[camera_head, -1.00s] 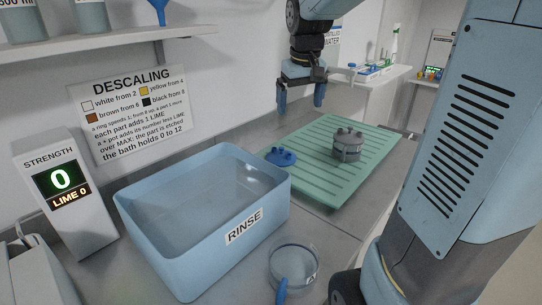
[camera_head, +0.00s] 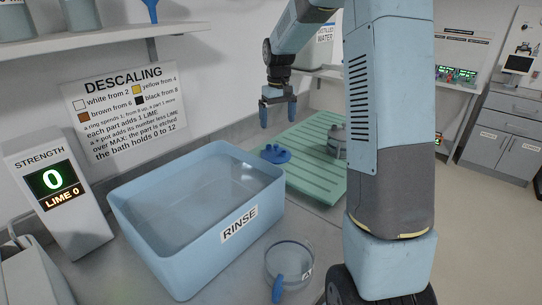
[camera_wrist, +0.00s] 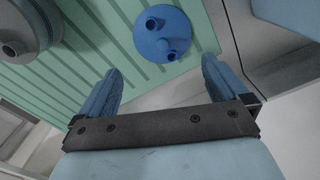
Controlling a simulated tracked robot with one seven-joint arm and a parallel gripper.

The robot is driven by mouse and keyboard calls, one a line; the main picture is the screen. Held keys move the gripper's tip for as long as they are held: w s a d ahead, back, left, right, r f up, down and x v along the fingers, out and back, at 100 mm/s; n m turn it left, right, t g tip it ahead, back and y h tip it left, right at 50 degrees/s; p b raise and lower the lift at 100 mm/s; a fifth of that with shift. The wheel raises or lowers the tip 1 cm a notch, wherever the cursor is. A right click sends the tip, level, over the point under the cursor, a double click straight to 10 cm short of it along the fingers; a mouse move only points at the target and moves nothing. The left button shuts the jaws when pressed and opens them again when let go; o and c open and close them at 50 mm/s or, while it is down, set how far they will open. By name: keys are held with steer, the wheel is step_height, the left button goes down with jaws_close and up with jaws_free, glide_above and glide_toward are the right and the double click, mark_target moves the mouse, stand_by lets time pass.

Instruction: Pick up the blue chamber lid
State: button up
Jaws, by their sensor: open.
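The blue chamber lid (camera_head: 275,153) is a round disc with short ports on top. It lies on the near left corner of the green ribbed mat (camera_head: 312,178). In the wrist view the lid (camera_wrist: 161,36) shows at the top middle, ahead of the fingertips and roughly between their lines. My gripper (camera_head: 278,115) is open and empty, pointing down above the mat, apart from the lid. Its two blue fingers also show in the wrist view (camera_wrist: 160,78).
A grey ported part (camera_head: 337,140) stands on the mat right of the lid, partly hidden by my arm. A blue RINSE basin (camera_head: 205,240) holds clear liquid to the left. A clear round dish (camera_head: 291,262) with a blue handle sits in front. The STRENGTH display (camera_head: 55,185) reads 0.

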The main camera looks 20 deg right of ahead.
mark_target(276, 145)
steer(key=f, duration=1.1)
steer(key=shift+w+a, duration=0.1)
steer(key=shift+a, duration=0.1)
steer(key=shift+c, duration=0.4)
steer(key=c, duration=0.8)
